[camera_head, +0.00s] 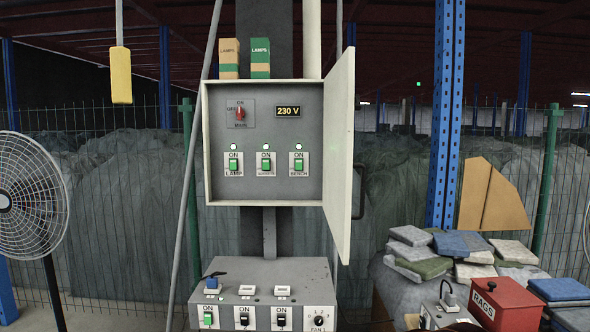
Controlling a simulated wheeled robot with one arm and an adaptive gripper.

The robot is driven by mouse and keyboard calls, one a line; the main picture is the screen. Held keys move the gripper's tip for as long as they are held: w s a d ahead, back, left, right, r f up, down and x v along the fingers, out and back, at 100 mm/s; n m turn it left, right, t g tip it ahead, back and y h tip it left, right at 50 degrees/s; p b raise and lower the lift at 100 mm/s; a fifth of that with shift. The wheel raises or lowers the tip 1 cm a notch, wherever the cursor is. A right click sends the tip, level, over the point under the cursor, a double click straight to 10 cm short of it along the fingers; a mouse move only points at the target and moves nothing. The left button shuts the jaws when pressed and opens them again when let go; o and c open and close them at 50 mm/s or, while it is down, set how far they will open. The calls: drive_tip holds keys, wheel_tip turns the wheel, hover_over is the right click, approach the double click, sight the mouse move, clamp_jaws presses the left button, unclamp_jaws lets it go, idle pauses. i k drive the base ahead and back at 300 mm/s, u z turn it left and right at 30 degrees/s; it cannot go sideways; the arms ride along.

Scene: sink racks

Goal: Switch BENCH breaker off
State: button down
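The BENCH breaker (299,165) is the rightmost of three small breakers in the open grey panel box (215,100). Its green toggle sits under the word ON, and the small green light (299,147) above it is lit. The LAMP breaker (233,165) is at the left and another breaker (266,163) is in the middle. Both also show green toggles at ON with lit green lights. A red MAIN rotary switch (240,113) and a display (287,111) reading 230 V are above them. My gripper is not in view.
The panel door (341,150) stands open at the right. Below is a grey switch box (265,271) with several switches. A yellow pendant (121,75) hangs at upper left, a fan (30,195) stands left, and a red RAGS box (505,298) is lower right.

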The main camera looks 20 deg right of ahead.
sight(299, 162)
drive_tip(key=u, duration=0.25)
drive_tip(key=i, duration=1.15)
drive_tip(key=u, duration=0.35)
